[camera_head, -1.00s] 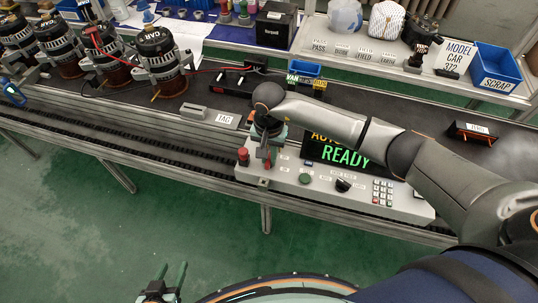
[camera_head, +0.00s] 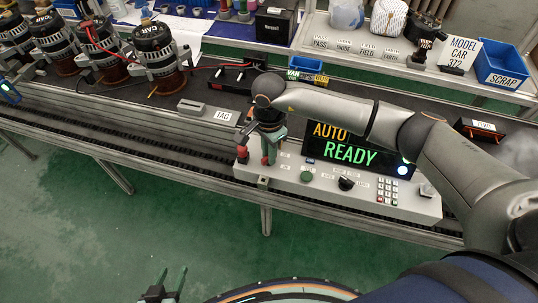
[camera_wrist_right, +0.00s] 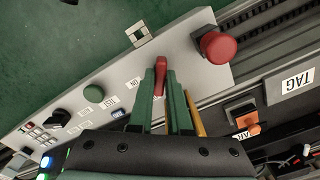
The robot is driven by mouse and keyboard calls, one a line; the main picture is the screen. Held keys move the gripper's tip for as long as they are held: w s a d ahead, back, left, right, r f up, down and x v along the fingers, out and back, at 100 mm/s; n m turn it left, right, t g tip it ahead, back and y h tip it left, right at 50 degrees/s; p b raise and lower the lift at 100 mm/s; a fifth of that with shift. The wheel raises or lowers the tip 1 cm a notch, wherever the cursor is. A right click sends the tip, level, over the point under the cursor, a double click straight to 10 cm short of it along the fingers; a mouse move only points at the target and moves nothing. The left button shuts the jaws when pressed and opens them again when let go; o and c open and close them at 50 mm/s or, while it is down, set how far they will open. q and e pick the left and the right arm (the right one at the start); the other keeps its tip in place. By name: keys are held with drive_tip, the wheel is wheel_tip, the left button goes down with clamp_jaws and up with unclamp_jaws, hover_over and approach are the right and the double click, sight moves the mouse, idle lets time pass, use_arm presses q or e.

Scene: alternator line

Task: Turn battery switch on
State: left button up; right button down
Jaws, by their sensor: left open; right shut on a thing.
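The grey control panel (camera_head: 330,187) stands at the front edge of the bench. Its red switch lever (camera_wrist_right: 160,76) is between the fingertips of my right gripper (camera_wrist_right: 167,78), which is shut on it. In the head view my right gripper (camera_head: 269,150) points down at the panel's left end, and the lever is mostly hidden there. The panel display (camera_head: 345,150) reads "AUTO" and "READY" in lit letters. My left gripper (camera_head: 166,283) is open and empty over the floor at the bottom of the head view.
A red mushroom button (camera_wrist_right: 218,46) is close beside the lever. A green button (camera_head: 306,177), a black knob (camera_head: 346,183) and a keypad (camera_head: 387,190) are further right. Alternators (camera_head: 158,55) stand at the back left. A blue scrap bin (camera_head: 500,62) is at the back right.

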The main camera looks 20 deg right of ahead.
drive_tip(key=m+b, duration=0.1)
drive_tip(key=m, duration=0.4)
drive_tip(key=shift+m+b, duration=0.3)
drive_tip(key=shift+b, duration=0.1)
drive_tip(key=m+b, duration=0.1)
drive_tip(key=m, duration=0.4)
drive_tip(key=shift+m, duration=0.3)
drive_tip(key=c, duration=0.9)
unclamp_jaws()
drive_tip(key=shift+o, duration=0.2)
drive_tip(key=shift+r, duration=0.1)
wheel_tip(320, 180, up, 12)
drive_tip(key=shift+r+b, duration=0.2)
drive_tip(key=shift+b, duration=0.25)
